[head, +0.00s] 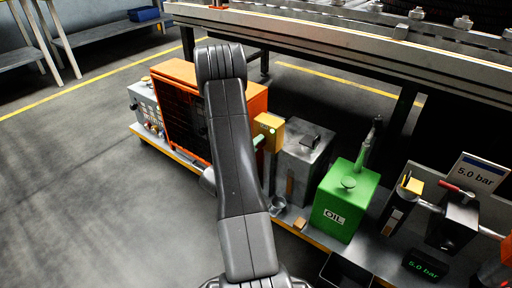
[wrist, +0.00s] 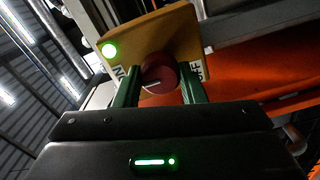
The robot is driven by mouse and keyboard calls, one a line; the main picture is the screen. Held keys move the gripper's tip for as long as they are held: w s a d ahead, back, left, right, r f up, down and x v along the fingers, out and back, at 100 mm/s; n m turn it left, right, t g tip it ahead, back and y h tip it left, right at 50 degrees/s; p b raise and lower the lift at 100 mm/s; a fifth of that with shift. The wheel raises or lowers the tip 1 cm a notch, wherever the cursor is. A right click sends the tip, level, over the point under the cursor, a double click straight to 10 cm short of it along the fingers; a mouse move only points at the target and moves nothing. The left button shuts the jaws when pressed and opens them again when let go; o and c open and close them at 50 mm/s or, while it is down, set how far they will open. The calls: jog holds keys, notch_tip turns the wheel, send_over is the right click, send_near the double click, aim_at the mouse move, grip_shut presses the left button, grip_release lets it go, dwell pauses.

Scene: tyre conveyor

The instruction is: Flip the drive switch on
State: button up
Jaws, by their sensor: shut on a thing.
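The drive switch is a yellow box (wrist: 180,32) with a red rotary knob (wrist: 160,72), and a green lamp (wrist: 109,50) on it is lit. An ON label (wrist: 118,75) is left of the knob and an OFF label (wrist: 197,70) is right of it. The knob's pale mark points to the left, toward ON. My gripper (wrist: 158,84) has its green fingers shut on the knob, one on each side. In the head view the yellow switch box (head: 269,126) stands just right of my arm, which hides most of the gripper.
An orange cabinet (head: 176,72) stands left of the switch box. A grey metal box (head: 306,155), a green oil can (head: 345,204) and a gauge display (head: 424,265) are to the right. The conveyor frame (head: 330,38) runs above. The floor at left is clear.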

dwell(0.3)
jog(key=o, duration=1)
jog(key=p+v, duration=0.2)
jog(key=v, duration=1.1)
jog(key=shift+s+a+p, duration=0.25)
jog(key=shift+s+p, duration=0.1)
jog(key=b+x, duration=0.2)
jog(key=x, duration=1.2)
jog(key=shift+b, duration=0.35)
